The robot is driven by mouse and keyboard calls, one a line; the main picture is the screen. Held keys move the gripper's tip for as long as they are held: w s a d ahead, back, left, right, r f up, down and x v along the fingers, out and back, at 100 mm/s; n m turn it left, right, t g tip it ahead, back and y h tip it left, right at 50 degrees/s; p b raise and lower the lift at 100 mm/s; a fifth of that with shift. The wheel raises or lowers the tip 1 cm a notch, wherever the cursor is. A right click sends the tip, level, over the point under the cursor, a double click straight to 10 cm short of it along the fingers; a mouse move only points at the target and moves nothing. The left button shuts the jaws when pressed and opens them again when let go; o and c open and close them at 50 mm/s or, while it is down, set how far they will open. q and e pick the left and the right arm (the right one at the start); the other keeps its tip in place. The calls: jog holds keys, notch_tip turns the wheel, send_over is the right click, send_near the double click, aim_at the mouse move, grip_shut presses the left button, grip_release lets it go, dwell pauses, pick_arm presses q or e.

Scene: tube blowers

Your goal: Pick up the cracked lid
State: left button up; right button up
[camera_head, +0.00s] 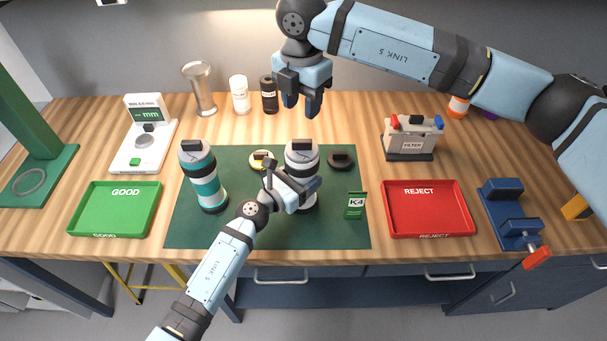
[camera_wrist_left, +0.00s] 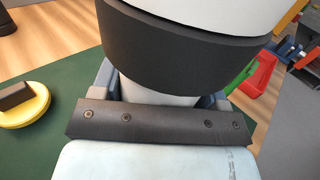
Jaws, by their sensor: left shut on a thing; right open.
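A yellow lid (camera_head: 261,155) with a dark knob lies on the green mat (camera_head: 250,235). It also shows at the left of the left wrist view (camera_wrist_left: 30,112). A black lid (camera_head: 341,160) lies to the right. I cannot see a crack on either. A white-and-grey tube blower (camera_head: 302,158) stands upright between them. My left gripper (camera_head: 303,187) is shut on it, around its narrow pale part in the left wrist view, below a wide dark band. My right gripper (camera_head: 301,112) is open and empty above the table, behind the white tube blower.
A teal tube blower (camera_head: 204,180) stands on the mat's left. A green GOOD tray (camera_head: 115,210) is at left and a red REJECT tray (camera_head: 428,212) at right, both empty.

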aim_at(302, 141)
jog(key=o, duration=0.6)
jog(key=shift+c, duration=0.2)
jog(key=o, duration=0.4)
jog(key=shift+n, duration=0.5)
jog(key=shift+o, duration=0.6)
jog(key=shift+n, duration=0.7)
jog(key=f+n, duration=0.1)
jog(key=n, duration=0.6)
jog(key=f+n, duration=0.2)
jog(key=n, duration=0.6)
jog(key=f+n, duration=0.2)
jog(key=n, duration=0.6)
jog(key=shift+w+d+f, duration=0.15)
jog(key=shift+w+f, duration=0.05)
jog(key=shift+f, duration=0.05)
jog(key=shift+s+f, duration=0.2)
jog(key=shift+f, duration=2.55)
